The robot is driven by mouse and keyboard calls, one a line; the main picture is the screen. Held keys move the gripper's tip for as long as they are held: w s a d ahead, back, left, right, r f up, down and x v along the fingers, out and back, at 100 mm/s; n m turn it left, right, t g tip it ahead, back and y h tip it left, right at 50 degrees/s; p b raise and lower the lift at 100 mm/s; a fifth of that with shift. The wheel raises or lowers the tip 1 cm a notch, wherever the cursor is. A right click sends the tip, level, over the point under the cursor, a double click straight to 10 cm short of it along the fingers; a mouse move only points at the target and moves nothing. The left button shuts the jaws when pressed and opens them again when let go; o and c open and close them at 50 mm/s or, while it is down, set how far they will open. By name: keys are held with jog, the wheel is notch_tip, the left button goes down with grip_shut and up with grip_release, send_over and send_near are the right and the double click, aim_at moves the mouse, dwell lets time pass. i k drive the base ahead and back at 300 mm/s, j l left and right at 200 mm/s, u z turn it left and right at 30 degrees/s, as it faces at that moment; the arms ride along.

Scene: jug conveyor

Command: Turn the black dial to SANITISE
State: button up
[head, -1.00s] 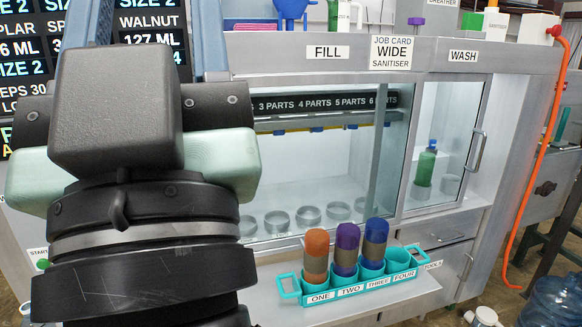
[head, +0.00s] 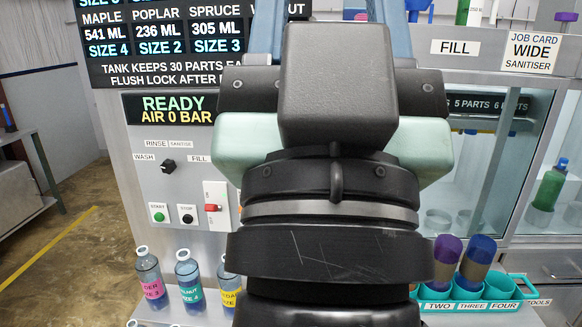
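The small black dial (head: 169,167) sits on the grey control panel (head: 135,182), left of my arm in the head view. The labels WASH (head: 144,157), RINSE (head: 157,143), SANITISE (head: 180,143) and FILL (head: 199,158) fan around it from left to right. The dial's pointer is too small to read with certainty. Nothing touches the dial. My arm's dark and pale green links fill the middle of the view. My gripper does not show.
Below the dial are a green START button (head: 159,217), a black STOP button (head: 187,219) and a red switch (head: 212,208). Labelled bottles (head: 189,282) stand on a ledge below. A teal rack (head: 500,290) stands right of my arm. Open floor (head: 50,225) lies left.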

aim_at(169, 166)
jog(key=i+j, duration=1.35)
jog(key=i, duration=0.25)
jog(key=k+j+u, duration=0.05)
